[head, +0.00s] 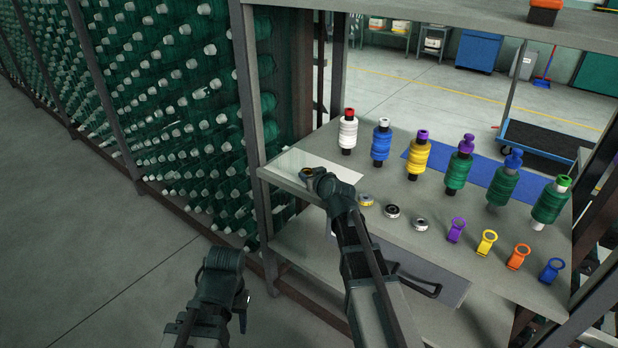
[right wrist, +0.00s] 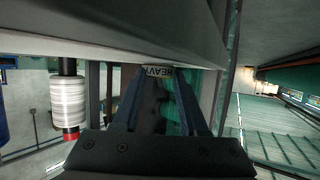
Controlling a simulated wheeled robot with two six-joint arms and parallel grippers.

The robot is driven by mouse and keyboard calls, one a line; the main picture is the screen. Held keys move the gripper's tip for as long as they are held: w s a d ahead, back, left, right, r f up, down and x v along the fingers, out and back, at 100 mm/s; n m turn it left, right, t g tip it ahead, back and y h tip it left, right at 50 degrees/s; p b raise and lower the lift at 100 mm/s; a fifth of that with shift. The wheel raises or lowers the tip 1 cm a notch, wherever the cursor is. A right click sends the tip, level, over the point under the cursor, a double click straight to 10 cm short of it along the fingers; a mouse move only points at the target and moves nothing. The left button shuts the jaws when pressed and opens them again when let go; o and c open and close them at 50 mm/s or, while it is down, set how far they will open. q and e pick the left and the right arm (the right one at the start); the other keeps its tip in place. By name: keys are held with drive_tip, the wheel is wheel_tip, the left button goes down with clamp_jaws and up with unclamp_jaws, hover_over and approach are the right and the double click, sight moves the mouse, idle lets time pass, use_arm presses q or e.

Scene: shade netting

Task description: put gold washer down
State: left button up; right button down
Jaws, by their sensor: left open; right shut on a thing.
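My right gripper (head: 308,174) is shut on a gold washer (head: 305,171), over the front part of a white sheet (head: 335,177) at the shelf's left end. I cannot tell whether the washer touches the sheet. Three more washers lie in a row on the shelf right of my right arm: a yellowish one (head: 366,200), a dark-centred one (head: 392,211) and a silver one (head: 420,224). My left gripper (head: 245,303) is open and empty, low in front of the shelf.
Several thread spools stand along the back of the grey shelf (head: 470,250), starting with a white one with a red top (head: 348,133). Several coloured ring-topped clips, the first purple (head: 456,230), stand at the front right. A post (head: 249,90) borders the left.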

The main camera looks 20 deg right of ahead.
drive_tip(key=shift+f, duration=0.15)
drive_tip(key=shift+c, duration=2.2)
unclamp_jaws()
drive_tip(key=shift+r, duration=0.25)
drive_tip(key=a+p+v, duration=0.1)
drive_tip(key=p+v, duration=0.3)
drive_tip(key=v, duration=0.8)
drive_tip(key=shift+d+p, duration=0.35)
drive_tip(key=shift+d, duration=0.1)
drive_tip(key=shift+a+f, duration=0.1)
drive_tip(key=shift+f, duration=0.05)
